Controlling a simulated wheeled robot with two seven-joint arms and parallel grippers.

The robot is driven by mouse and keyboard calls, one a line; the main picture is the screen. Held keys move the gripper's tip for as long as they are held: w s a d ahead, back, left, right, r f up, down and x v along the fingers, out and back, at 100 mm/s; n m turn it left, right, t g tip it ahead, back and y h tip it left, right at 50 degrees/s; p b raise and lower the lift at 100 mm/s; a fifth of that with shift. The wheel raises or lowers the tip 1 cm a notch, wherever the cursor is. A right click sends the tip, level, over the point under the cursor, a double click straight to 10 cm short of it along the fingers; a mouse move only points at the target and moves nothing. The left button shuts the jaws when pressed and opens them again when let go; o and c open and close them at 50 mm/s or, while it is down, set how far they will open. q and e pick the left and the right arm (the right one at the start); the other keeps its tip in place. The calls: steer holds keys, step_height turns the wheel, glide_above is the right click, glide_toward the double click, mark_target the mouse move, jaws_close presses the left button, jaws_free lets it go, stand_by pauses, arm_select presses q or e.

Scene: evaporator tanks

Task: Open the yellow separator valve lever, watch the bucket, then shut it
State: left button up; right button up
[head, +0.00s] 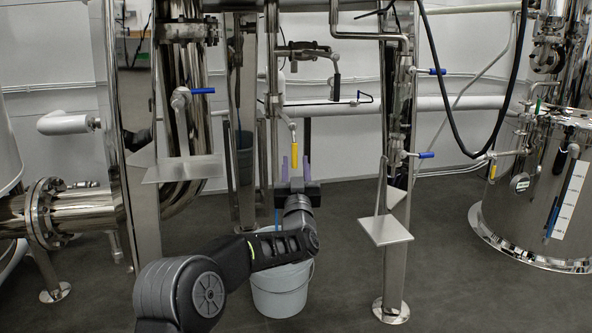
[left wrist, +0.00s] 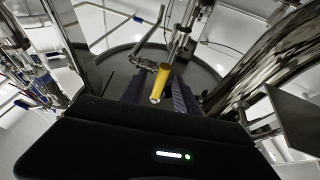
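The yellow lever (head: 294,157) hangs downward from its valve on a thin pipe in the middle of the head view. My left gripper (head: 295,168) is open just below and around it, with one purple finger on each side. In the left wrist view the yellow lever (left wrist: 162,80) shows between the two dark fingers of my left gripper (left wrist: 158,98), with a gap at the sides. Whether it touches either finger I cannot tell. The pale bucket (head: 280,292) stands on the floor below, partly hidden by my left arm. My right gripper is not in view.
Blue-handled valves (head: 425,155) sit on pipes to the right and left. Flat metal plates (head: 385,230) stick out from steel posts on both sides of my arm. A steel tank (head: 540,190) stands at the right. Dark floor is open at the lower right.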

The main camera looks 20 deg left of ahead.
arm_select(q)
steer(key=shift+v, duration=1.1)
stand_by(6.9)
